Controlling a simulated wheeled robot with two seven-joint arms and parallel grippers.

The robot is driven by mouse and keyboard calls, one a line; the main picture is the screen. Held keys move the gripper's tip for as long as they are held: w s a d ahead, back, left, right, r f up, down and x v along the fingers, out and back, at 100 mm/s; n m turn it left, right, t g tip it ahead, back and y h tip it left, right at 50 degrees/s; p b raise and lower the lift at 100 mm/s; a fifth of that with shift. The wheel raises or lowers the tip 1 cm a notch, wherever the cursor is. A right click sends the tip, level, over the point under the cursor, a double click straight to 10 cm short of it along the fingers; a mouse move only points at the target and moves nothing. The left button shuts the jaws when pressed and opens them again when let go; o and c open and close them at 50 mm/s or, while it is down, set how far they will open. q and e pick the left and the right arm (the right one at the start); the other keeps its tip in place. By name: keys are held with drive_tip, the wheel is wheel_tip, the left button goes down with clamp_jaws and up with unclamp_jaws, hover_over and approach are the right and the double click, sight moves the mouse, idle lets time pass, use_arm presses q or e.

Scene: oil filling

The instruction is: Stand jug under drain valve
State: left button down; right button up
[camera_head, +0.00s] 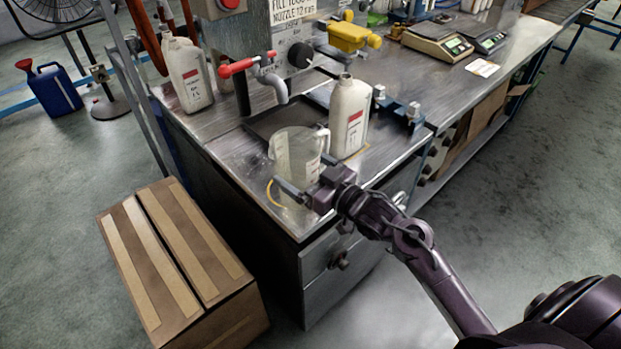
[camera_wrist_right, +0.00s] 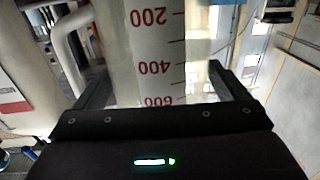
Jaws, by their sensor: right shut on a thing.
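The clear measuring jug (camera_head: 296,153) stands upright near the front corner of the metal bench, its handle to the right. My right gripper (camera_head: 296,192) has its fingers around the lower part of the jug. In the right wrist view the jug (camera_wrist_right: 155,60) with red graduation marks fills the space between the fingers of the right gripper (camera_wrist_right: 155,85). The drain valve (camera_head: 268,80), a grey bent spout with a red handle, hangs behind and left of the jug. The jug is not directly under the spout. My left gripper is not in view.
A white bottle with a red label (camera_head: 349,117) stands close to the jug's right. Another white jug (camera_head: 187,76) stands back left. A dark tray (camera_head: 262,127) lies under the spout. A cardboard box (camera_head: 177,262) is on the floor at the left.

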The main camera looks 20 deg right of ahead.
sight(315, 179)
drive_tip(key=shift+b+x, duration=0.8)
drive_tip(key=shift+x, duration=0.95)
drive_tip(key=shift+d+f, duration=0.15)
drive_tip(key=o, duration=0.7)
drive_tip(key=shift+f, duration=0.1)
drive_tip(key=v, duration=0.7)
drive_tip(key=shift+s+d, duration=0.15)
drive_tip(key=shift+s, duration=0.15)
drive_tip(key=shift+s, duration=0.1)
